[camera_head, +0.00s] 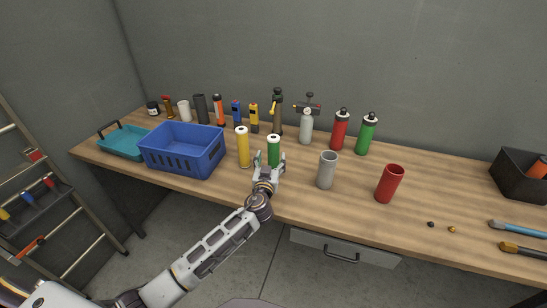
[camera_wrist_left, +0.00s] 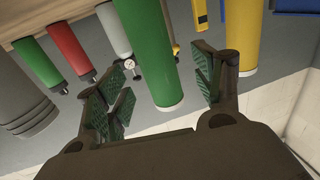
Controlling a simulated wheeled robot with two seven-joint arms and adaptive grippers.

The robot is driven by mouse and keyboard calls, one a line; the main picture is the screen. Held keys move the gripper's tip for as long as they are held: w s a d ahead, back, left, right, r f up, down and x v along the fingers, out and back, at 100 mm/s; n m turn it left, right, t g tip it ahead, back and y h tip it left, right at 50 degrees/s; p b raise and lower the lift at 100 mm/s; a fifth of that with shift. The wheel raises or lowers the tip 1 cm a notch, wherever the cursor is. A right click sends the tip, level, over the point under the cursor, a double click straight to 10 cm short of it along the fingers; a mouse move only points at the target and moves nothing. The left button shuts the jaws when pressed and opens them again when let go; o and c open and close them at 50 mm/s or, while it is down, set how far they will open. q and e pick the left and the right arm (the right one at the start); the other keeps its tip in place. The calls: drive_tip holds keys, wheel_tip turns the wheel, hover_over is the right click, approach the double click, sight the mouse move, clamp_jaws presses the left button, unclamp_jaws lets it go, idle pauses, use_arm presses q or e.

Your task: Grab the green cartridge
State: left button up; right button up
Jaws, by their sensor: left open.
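The green cartridge (camera_head: 273,150) stands upright on the wooden table in the head view, a green cylinder with a white top. My left gripper (camera_head: 269,165) is just in front of it, open. In the left wrist view the green cartridge (camera_wrist_left: 149,55) stands beyond my left gripper (camera_wrist_left: 164,88), its white end lying between the two spread fingers. The fingers do not appear to press on it. A yellow cartridge (camera_head: 242,147) stands just to its left in the head view. It also shows right of the fingers in the wrist view (camera_wrist_left: 243,35). My right gripper is not seen.
A blue crate (camera_head: 183,158) and teal tray (camera_head: 122,144) are at the left. A grey cup (camera_head: 327,171) and red cup (camera_head: 389,184) stand to the right. Bottles (camera_head: 340,130) line the back. The table (camera_head: 450,190) has free room right of the red cup.

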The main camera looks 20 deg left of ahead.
sight(273, 155)
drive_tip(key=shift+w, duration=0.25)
use_arm(q)
drive_tip(key=shift+w, duration=0.15)
drive_tip(key=shift+w+a+r+p, duration=0.15)
drive_tip(key=shift+w+p, duration=0.35)
drive_tip(key=shift+w, duration=0.55)
drive_tip(key=shift+w+p, duration=0.3)
drive_tip(key=shift+w, duration=0.9)
drive_tip(key=shift+w+a, duration=0.1)
drive_tip(key=shift+w, duration=0.15)
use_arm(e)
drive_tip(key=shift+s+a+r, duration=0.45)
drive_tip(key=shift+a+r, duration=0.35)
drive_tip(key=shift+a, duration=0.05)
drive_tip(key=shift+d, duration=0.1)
use_arm(q)
drive_tip(key=c, duration=1.2)
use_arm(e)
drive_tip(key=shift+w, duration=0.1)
